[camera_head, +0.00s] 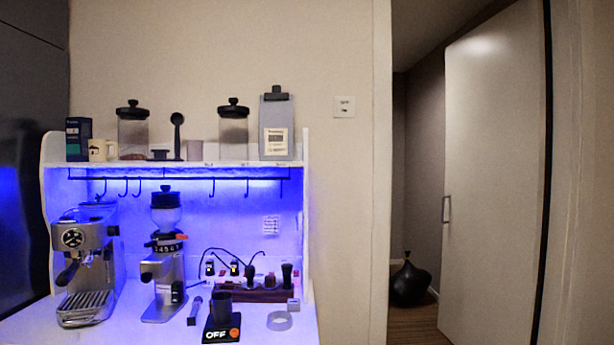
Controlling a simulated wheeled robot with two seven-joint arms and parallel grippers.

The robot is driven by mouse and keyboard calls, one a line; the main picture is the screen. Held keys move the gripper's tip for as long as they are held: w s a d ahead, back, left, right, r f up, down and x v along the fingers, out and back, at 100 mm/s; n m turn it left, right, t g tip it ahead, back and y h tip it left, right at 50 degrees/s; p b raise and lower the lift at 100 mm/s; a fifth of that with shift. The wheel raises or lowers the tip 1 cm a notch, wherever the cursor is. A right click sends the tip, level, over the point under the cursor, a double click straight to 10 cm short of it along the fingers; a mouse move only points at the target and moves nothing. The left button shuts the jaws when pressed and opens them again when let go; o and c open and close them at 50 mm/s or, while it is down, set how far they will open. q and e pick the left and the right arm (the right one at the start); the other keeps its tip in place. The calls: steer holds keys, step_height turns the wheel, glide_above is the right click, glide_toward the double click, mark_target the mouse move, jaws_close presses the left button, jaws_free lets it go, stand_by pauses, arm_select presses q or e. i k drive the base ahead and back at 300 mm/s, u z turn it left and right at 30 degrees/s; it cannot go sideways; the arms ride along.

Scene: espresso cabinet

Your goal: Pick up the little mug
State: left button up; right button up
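A small cream mug (98,151) stands upright on the top shelf (230,163) of the white espresso cabinet, near its left end. It is between a dark box (78,139) and a glass jar with a black lid (132,132). A small pale cup (195,151) also stands on this shelf, left of a second jar (233,131). Neither of my grippers is in view.
Below, an espresso machine (86,262), a grinder (163,264), a dark cup (221,305) on a black scale (221,331) and a ring (280,321) stand on the counter. Hooks (213,187) hang under the shelf. A door (492,170) is at right.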

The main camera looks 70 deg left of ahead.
mark_target(98, 150)
steer(key=u, duration=3.95)
